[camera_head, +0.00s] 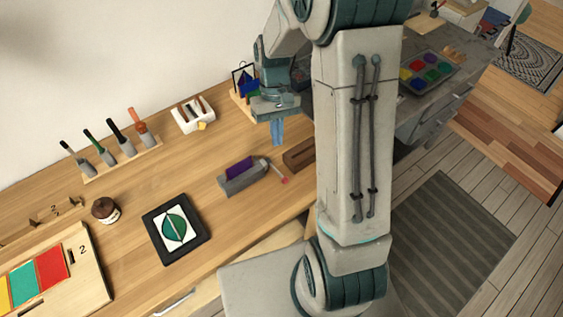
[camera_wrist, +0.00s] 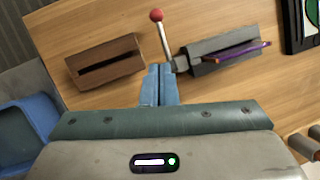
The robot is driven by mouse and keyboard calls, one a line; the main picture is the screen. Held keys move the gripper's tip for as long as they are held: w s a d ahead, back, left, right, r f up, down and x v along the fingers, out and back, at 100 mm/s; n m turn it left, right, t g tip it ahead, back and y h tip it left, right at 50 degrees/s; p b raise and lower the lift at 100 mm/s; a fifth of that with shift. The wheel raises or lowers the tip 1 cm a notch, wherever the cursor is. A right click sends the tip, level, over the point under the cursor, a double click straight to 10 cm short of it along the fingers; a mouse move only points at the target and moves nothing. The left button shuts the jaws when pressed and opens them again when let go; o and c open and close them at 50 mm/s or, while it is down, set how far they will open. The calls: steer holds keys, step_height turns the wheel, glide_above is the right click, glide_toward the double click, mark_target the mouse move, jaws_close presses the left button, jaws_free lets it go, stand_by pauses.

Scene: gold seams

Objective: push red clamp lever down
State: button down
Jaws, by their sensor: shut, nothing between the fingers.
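The clamp is a grey block (camera_head: 243,178) on the wooden workbench, with a purple piece (camera_wrist: 235,52) held in its slot. Its lever has a metal rod and a red knob (camera_head: 284,180) at the end. In the wrist view the red knob (camera_wrist: 156,15) stands just past my fingertips, with the rod running back to the block's near end. My gripper (camera_head: 277,132) has blue fingers pointing down, closed and empty. It is above the bench, behind the clamp in the head view. In the wrist view the fingers (camera_wrist: 160,75) appear beside the rod; I cannot tell whether they touch it.
A brown slotted wooden block (camera_head: 300,155) lies right of the clamp. A black-framed tile (camera_head: 176,228) lies left of it. A tool rack (camera_head: 122,158) and a white holder (camera_head: 192,115) stand at the back. Bare bench lies between them.

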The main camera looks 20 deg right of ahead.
mark_target(277, 171)
steer(key=x, duration=0.4)
steer(key=shift+s, duration=0.1)
steer(key=s, duration=0.1)
steer(key=s+f+p, duration=0.1)
steer(key=shift+s+f, duration=0.25)
steer(key=shift+s, duration=0.15)
steer(key=shift+s+f, duration=0.3)
steer(key=shift+s, duration=0.15)
